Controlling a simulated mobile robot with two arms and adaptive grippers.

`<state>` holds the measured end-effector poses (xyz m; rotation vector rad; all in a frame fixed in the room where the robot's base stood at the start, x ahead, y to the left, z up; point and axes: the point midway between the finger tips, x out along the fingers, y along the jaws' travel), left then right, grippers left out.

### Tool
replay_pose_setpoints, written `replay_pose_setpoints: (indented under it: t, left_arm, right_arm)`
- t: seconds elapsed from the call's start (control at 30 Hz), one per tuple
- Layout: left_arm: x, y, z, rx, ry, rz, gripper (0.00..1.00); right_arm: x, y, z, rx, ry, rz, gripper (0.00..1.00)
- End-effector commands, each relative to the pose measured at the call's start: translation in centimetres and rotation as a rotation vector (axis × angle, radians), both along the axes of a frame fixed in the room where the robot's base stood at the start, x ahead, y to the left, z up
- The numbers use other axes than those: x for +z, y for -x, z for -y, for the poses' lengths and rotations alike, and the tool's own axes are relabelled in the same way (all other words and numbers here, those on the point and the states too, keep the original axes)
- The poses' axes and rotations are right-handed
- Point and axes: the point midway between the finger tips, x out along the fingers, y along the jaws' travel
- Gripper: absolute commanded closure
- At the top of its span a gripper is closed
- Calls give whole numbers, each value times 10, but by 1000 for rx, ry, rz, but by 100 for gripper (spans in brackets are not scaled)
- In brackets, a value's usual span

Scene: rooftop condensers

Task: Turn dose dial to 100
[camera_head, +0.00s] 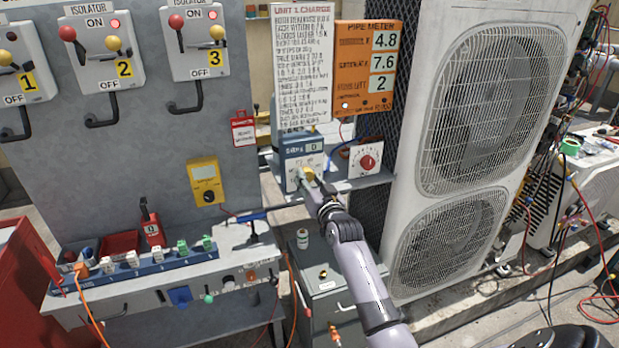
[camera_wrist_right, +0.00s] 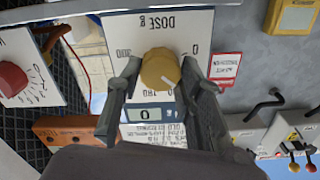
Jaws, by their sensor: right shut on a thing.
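The dose box (camera_head: 303,148) is a blue-grey unit with a white face, standing on a shelf below the printed charge sheet. Its small display (camera_wrist_right: 158,114) reads 0 in the wrist view. The dose dial (camera_wrist_right: 160,66) is a round yellow knob with a pale pointer mark toward its lower right in the upside-down wrist view. Scale figures 0 and 300 show around it; others are partly hidden. My right gripper (camera_wrist_right: 162,80) has a finger on each side of the dial and is shut on it. In the head view the gripper (camera_head: 312,183) covers most of the dial.
A white panel with a red knob (camera_head: 368,162) stands close right of the dose box. An orange pipe meter (camera_head: 366,68) reading 4.8, 7.6 and 2 is above. A condenser (camera_head: 440,200) blocks the right; a yellow meter (camera_head: 206,182) hangs left.

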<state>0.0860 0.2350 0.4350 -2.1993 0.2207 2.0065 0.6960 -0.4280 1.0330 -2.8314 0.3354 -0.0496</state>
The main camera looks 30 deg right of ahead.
Motion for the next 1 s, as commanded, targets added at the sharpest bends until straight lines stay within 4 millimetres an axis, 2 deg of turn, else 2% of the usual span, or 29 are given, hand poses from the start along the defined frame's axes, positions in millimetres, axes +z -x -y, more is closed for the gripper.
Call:
replay_pose_setpoints:
  t: [0.3,0.9,0.93,1.0]
  left_arm:
    - [6,0,0,0,0,0,60]
    - [6,0,0,0,0,1,60]
    - [6,0,0,0,0,1,60]
    - [6,0,0,0,0,1,60]
  right_arm:
    - [0,0,0,-1,-139,32,94]
    - [-1,0,0,0,-172,40,94]
    - [-1,0,0,0,-172,40,64]
    - [-1,0,0,0,-172,40,60]
